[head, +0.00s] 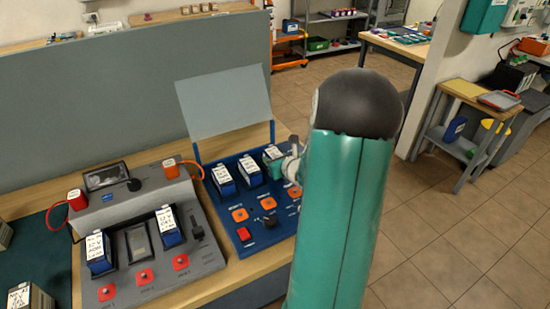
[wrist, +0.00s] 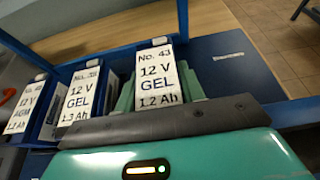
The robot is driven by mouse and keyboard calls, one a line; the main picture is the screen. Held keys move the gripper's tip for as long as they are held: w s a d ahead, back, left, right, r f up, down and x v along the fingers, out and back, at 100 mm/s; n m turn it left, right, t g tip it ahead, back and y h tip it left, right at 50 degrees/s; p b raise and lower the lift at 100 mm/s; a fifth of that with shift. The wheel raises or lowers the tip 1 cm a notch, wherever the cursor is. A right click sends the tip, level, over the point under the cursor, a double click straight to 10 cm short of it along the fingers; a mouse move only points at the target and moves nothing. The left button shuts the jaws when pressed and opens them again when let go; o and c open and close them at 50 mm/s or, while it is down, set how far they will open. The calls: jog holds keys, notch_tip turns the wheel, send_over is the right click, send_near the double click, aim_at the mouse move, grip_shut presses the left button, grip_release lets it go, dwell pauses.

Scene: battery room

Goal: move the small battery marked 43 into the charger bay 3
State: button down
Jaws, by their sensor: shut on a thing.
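The small battery marked 43 (wrist: 157,72) has a white label reading No. 43, 12 V GEL, 1.2 Ah. My gripper (wrist: 160,104) is shut on it in the wrist view, with green showing on both sides of the label. In the head view the battery (head: 272,153) is at the right end of the row on the blue panel unit (head: 237,213), and my arm hides part of that area. I cannot tell whether it is seated or just above the unit. A grey charger unit (head: 204,262) stands to the left, with an empty middle slot (head: 139,244). Bay numbers are unreadable.
Two blue batteries (head: 223,181) (head: 250,170) stand beside battery 43. Two more (head: 98,252) (head: 168,226) are in the grey unit. The blue unit's raised clear lid (head: 224,101) stands behind the row. Red cables run at the grey unit. The floor to the right is open.

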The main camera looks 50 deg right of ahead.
jog(key=shift+f, duration=0.3)
jog(key=c, duration=1.1)
grip_release()
jog(key=shift+c, duration=0.2)
jog(key=shift+s, duration=0.1)
jog(key=shift+v, duration=5.4)
